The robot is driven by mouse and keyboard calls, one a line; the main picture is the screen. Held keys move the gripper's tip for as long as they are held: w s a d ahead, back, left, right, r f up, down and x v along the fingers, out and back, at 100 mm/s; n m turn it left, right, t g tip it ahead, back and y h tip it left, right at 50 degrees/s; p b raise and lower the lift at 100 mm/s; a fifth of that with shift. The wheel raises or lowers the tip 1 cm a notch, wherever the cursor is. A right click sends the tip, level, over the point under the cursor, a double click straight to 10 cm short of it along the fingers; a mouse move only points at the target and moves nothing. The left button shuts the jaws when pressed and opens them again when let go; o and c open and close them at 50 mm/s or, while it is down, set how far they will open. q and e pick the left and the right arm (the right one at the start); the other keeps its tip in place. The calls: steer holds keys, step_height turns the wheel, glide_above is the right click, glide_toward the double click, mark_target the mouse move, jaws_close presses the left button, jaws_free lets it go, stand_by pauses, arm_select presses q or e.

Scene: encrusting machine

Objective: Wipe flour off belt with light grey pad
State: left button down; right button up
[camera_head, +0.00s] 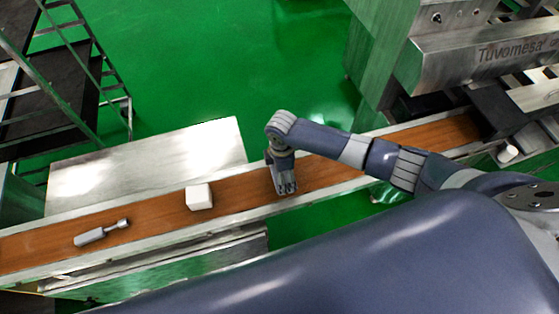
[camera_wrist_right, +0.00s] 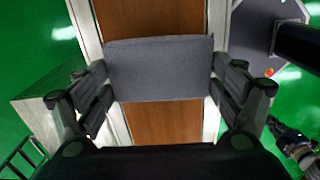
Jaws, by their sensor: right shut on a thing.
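The brown conveyor belt (camera_head: 235,193) runs from lower left to upper right in the head view. It also fills the middle of the right wrist view (camera_wrist_right: 160,122). My right gripper (camera_head: 286,188) points down over the belt. In the wrist view the right gripper (camera_wrist_right: 160,75) is shut on a grey pad (camera_wrist_right: 158,68), which looks dark in shade and spans the belt's width. In the head view the pad cannot be made out, and whether it touches the belt is unclear. I cannot make out any flour on the belt. My left gripper is not in view.
A white block (camera_head: 199,196) and a grey handled tool (camera_head: 102,234) lie on the belt left of my right gripper. A metal table (camera_head: 145,165) stands behind the belt. The machine (camera_head: 480,60) is at upper right, with a small white object (camera_head: 508,153) near it.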

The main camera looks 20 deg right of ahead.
step_height(320, 180, up, 3)
steer(key=shift+d+f+p, duration=0.1)
steer(key=shift+d+p, duration=0.05)
steer(key=shift+p, duration=0.95)
steer(key=shift+w+r+p, duration=0.1)
steer(key=shift+r+p, duration=0.45)
steer(key=shift+r, duration=0.35)
steer(key=shift+s+r, duration=0.2)
steer(key=shift+r, duration=0.05)
steer(key=shift+w, duration=0.1)
